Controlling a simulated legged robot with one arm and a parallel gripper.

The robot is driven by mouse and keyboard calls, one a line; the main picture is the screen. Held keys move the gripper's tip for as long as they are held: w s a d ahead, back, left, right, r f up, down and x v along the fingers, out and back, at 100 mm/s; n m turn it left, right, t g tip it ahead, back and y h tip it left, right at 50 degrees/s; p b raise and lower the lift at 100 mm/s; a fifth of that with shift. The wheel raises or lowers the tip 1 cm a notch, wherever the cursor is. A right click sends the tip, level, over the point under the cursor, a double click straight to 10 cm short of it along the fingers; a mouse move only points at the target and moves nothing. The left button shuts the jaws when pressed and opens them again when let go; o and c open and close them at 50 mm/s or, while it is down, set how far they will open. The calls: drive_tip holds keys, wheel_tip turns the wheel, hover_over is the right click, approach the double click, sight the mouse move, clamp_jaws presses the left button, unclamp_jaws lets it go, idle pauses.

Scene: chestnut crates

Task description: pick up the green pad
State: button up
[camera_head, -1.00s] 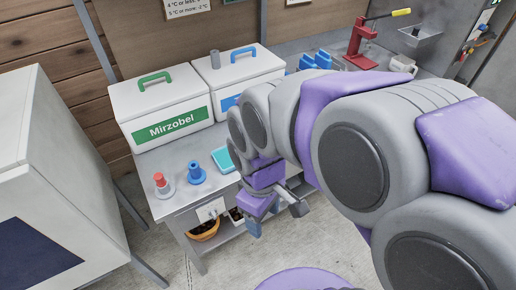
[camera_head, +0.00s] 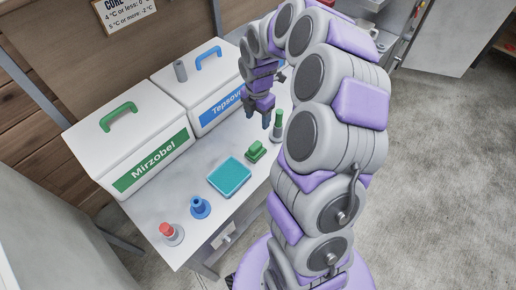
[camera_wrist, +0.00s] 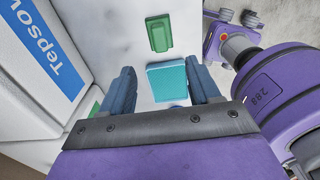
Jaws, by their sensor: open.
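The green pad (camera_head: 256,151) is a small green block with a raised grip, lying on the metal table. In the wrist view the green pad (camera_wrist: 160,33) lies flat near the top, beyond the fingertips. My gripper (camera_head: 258,116) hangs above the table with its fingers pointing down, apart from the pad. In the wrist view my gripper (camera_wrist: 162,75) is open, with a wide gap between its two blue fingers. A teal square tray (camera_wrist: 168,82) shows in that gap, lower down on the table. Nothing is held.
The teal tray (camera_head: 229,176) lies left of the pad. A green-topped stamp (camera_head: 277,125) stands right of it. A blue stamp (camera_head: 200,207) and a red-topped stamp (camera_head: 172,232) stand at the table's near end. Two white boxes, Mirzobel (camera_head: 130,145) and Tepsovi (camera_head: 205,85), line the back.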

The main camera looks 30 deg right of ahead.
drive_tip(key=b, duration=0.1)
hover_over(254, 146)
drive_tip(key=f, duration=0.7)
drive_tip(key=shift+a, duration=0.3)
drive_tip(key=f, duration=0.1)
drive_tip(key=d+f, duration=0.1)
drive_tip(key=f+b, duration=0.1)
drive_tip(key=shift+d+f, duration=0.2)
drive_tip(key=shift+d, duration=0.05)
drive_tip(key=shift+d+f, duration=0.25)
drive_tip(key=shift+f, duration=0.05)
drive_tip(key=f, duration=0.1)
drive_tip(key=a+f+b, duration=0.1)
drive_tip(key=f, duration=0.2)
drive_tip(key=shift+a+f+b, duration=0.3)
drive_tip(key=shift+f+b, duration=0.05)
drive_tip(key=shift+f, duration=0.05)
drive_tip(key=shift+d, duration=0.55)
drive_tip(key=shift+c, duration=0.2)
drive_tip(key=shift+d, duration=0.1)
drive_tip(key=c, duration=0.3)
drive_tip(key=shift+a, duration=0.5)
drive_tip(key=c, duration=0.5)
